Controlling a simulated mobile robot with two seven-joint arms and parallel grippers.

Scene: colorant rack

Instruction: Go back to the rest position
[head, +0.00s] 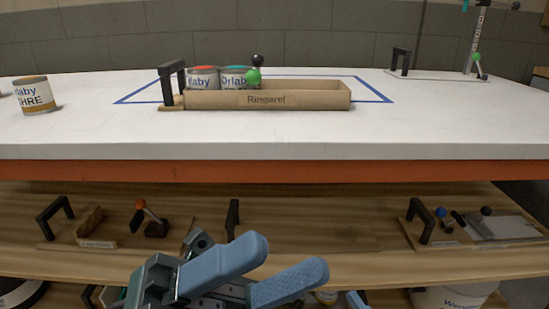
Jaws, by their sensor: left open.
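My left gripper (292,255) is at the bottom middle of the head view, in front of the wooden shelf under the table. Its two blue-grey fingers are spread apart with nothing between them. It points up and to the right and touches no object that I can make out.
A white table (300,130) with an orange front edge bears a wooden tray (320,98) labelled Ringarel, with cans in it. A can (36,95) stands at left. The wooden shelf (330,225) below holds handled trays at both sides; its middle is fairly clear.

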